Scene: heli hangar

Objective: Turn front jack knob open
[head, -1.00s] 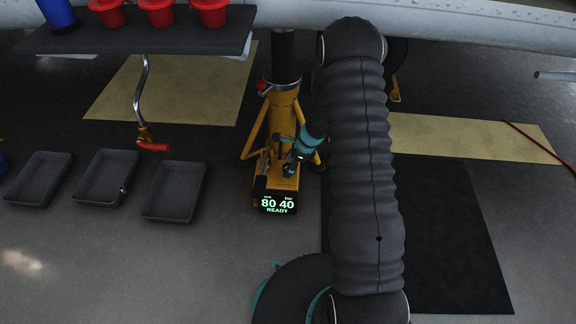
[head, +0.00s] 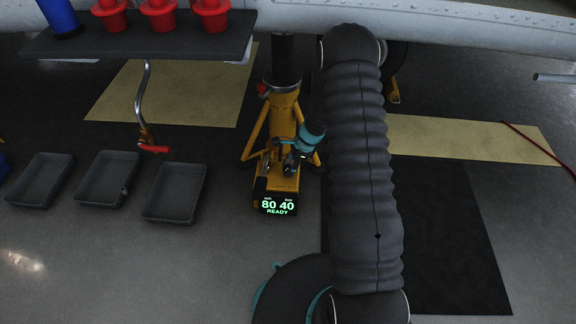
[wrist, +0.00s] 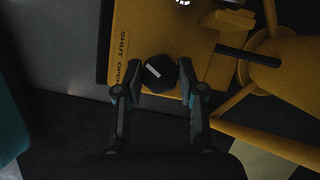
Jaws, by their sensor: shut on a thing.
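The yellow front jack (head: 284,118) stands below the aircraft, with a lit display (head: 277,206) reading "80 40 READY" on its front box. In the wrist view a dark faceted knob (wrist: 160,74) with a pale pointer mark sits on the yellow panel (wrist: 128,22), beside the printed words "SHUT" and "OPEN". My gripper (wrist: 158,92) has one finger on each side of the knob and is shut on it. In the head view my gripper (head: 291,162) is at the jack's box and hides the knob.
Several grey trays (head: 175,192) lie on the floor at left. Yellow jack legs (wrist: 250,98) stand beside my gripper. A dark mat (head: 455,235) is at right.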

